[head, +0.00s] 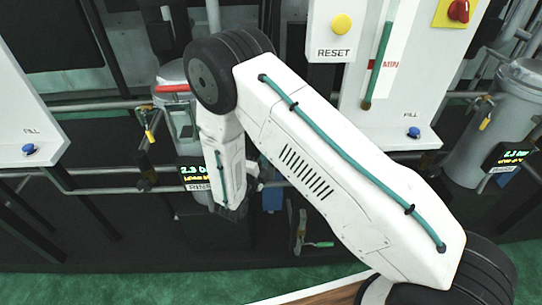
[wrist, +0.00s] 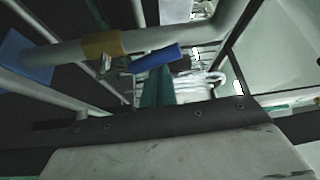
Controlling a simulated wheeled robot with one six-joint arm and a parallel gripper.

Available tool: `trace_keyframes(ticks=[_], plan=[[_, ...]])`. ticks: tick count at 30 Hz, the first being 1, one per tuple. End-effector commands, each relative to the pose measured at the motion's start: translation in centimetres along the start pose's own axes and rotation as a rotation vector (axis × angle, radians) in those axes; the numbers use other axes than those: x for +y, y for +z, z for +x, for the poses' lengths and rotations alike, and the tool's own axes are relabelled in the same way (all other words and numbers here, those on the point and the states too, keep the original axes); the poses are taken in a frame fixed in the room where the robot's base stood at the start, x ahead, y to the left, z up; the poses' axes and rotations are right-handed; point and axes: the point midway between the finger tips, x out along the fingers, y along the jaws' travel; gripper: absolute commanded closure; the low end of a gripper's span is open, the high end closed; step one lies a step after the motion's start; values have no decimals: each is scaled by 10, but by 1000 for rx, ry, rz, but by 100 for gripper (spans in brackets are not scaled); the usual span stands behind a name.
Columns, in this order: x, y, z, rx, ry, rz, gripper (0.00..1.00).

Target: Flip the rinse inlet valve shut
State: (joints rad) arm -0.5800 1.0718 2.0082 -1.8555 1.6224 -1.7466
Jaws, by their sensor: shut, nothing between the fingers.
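In the wrist view a blue lever handle (wrist: 155,58) sits beside a pale pipe, close to a yellow-orange band (wrist: 105,45). The handle looks roughly in line with the pipe in this picture. I see no label there, so I cannot tell for sure that it is the rinse inlet valve. My gripper (wrist: 157,85) shows as narrow teal fingers, shut and empty, just below the handle; I cannot tell whether they touch it. In the head view a display marked RINSE (head: 197,175) is partly covered by my wrist, which hides the valve area.
A lever with a yellow grip (head: 150,132) hangs at the left, and one with a teal grip (head: 318,244) is low at the centre. Horizontal pipes cross the area. A panel with a yellow RESET button (head: 341,25) stands behind my arm. A metal tank (head: 495,125) is at the right.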

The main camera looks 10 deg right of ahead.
Motion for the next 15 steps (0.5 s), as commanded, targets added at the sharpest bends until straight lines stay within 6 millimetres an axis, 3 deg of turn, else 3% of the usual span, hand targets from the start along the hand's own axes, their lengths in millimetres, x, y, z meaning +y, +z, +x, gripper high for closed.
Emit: trace_keyframes(ticks=[15], plan=[[2,8,-4,1,0,1,100]])
